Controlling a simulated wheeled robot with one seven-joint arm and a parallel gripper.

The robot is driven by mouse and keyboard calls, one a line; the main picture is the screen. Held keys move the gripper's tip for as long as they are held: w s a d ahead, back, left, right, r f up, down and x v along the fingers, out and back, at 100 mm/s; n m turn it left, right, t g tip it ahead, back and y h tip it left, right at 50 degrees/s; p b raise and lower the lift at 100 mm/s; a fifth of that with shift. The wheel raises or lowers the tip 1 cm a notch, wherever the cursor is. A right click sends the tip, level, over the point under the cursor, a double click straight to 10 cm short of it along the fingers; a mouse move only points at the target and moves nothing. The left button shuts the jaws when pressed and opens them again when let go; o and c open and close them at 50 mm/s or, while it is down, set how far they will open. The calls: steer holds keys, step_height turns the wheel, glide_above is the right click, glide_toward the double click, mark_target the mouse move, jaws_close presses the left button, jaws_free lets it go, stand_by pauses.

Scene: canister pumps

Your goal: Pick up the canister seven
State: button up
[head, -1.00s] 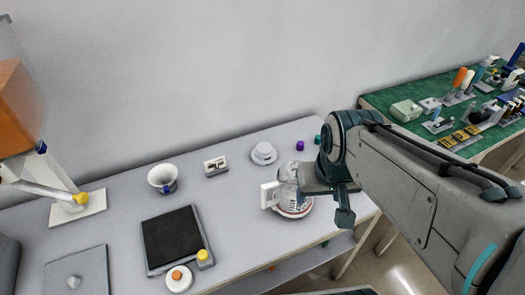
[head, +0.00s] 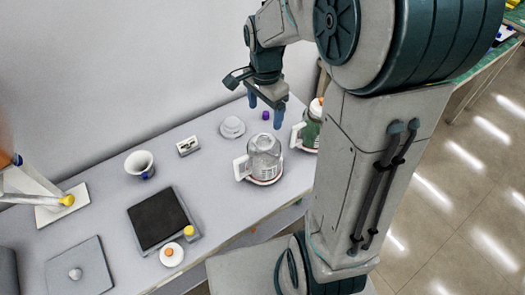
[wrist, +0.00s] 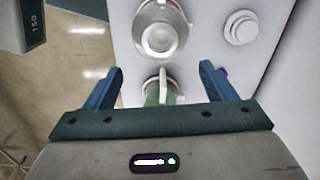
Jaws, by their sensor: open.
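A clear glass canister (head: 265,155) with a white handle stands upright on a reddish-rimmed base near the table's right end. A second canister (head: 311,128), green inside with an orange-and-white top, stands to its right, partly hidden by my arm. I cannot read a number on either. My gripper (head: 265,107) is open and empty, pointing down above the table behind the canisters. In the wrist view, the green canister (wrist: 160,92) shows between my open fingers (wrist: 160,72), its lower part hidden by the gripper body. The clear canister (wrist: 160,32) lies beyond the fingertips.
A white round lidded piece (head: 232,127), a small white box (head: 188,146), a white cup (head: 140,164) and a black-topped scale (head: 158,218) stand to the left. A small purple cap (head: 265,115) lies near the gripper. The wall closes the table's back.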

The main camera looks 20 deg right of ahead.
glide_above(264, 144)
step_height(264, 144, down, 6)
steer(key=shift+d, duration=0.1)
steer(key=shift+s+f+p, duration=0.1)
steer(key=shift+f+p, duration=0.85)
steer(key=shift+f, duration=1.65)
steer(key=c, duration=1.5)
steer(key=shift+r, duration=0.15)
